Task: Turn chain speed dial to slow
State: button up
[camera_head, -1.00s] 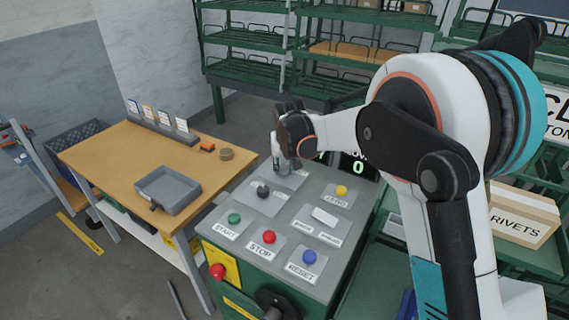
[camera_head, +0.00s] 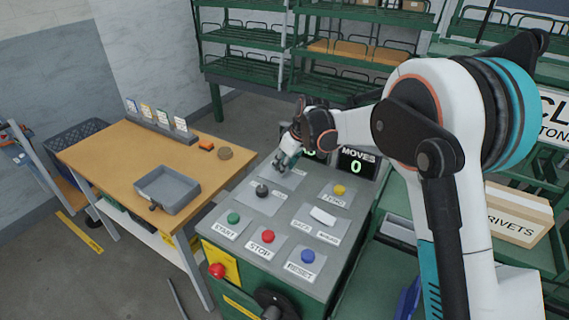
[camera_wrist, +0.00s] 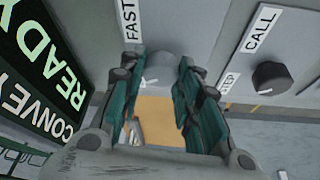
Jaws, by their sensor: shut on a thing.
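The grey chain speed dial (camera_wrist: 155,66) shows in the wrist view between the two finger pads, on the grey panel, with a white mark on its near side. A FAST label (camera_wrist: 130,20) stands to its upper left. I cannot tell which setting the mark points to. My gripper (camera_wrist: 158,95) is shut on the dial, a finger on each side. In the head view my gripper (camera_head: 283,163) reaches down to the back left of the console (camera_head: 290,228), with its wrist leaning to the right, and hides the dial.
A black knob (camera_head: 262,190), marked CALL in the wrist view (camera_wrist: 271,77), sits close to the gripper. Several coloured buttons cover the console front. A MOVES display (camera_head: 356,163) reading 0 stands behind. A wooden table (camera_head: 110,160) with a grey tray (camera_head: 168,190) is at left.

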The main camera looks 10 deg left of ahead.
dwell(0.4)
jog(key=o, duration=1)
jog(key=shift+o, duration=0.2)
jog(key=v, duration=1.2)
jog(key=shift+w, duration=0.15)
